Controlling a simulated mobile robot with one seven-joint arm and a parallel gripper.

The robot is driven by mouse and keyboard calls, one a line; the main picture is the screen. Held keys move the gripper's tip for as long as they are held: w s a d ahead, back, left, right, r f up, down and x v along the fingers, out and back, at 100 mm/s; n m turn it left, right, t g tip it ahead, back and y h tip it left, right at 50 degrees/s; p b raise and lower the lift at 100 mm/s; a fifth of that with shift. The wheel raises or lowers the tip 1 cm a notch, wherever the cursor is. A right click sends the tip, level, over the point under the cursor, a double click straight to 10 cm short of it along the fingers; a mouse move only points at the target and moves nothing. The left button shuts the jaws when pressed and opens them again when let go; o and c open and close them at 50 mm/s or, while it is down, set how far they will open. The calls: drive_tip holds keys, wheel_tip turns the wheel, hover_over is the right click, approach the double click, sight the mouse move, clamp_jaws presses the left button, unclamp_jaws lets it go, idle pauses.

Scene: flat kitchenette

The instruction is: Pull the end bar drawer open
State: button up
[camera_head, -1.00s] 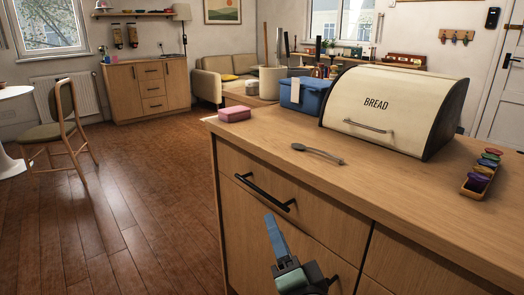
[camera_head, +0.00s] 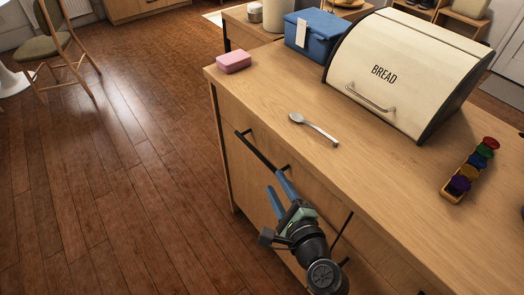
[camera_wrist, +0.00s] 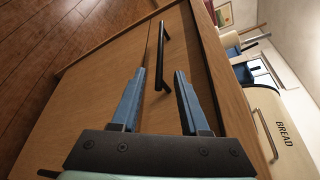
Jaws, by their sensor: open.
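The end bar drawer (camera_head: 312,191) is a light wood front below the worktop, and it looks closed. Its long black bar handle (camera_head: 262,151) also shows in the wrist view (camera_wrist: 162,52), running lengthwise between the finger directions. My gripper (camera_head: 277,183) has blue fingers and is in front of the drawer near the handle's right end. In the wrist view my gripper (camera_wrist: 160,76) is open and empty, with the handle's near end between its fingertips. I cannot tell whether a finger touches the handle.
On the worktop (camera_head: 400,165) are a pink block (camera_head: 234,62), a spoon (camera_head: 315,128), a cream bread bin (camera_head: 400,75), a blue box (camera_head: 310,38) and a tray of colored pots (camera_head: 468,172). Wooden floor (camera_head: 120,180) is clear left of the cabinet; a chair (camera_head: 68,45) stands further back.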

sight(264, 162)
drive_tip(key=b+x, duration=0.2)
drive_tip(key=x, duration=0.9)
drive_tip(key=shift+f, duration=0.1)
drive_tip(key=shift+c, duration=0.2)
clamp_jaws()
idle(0.9)
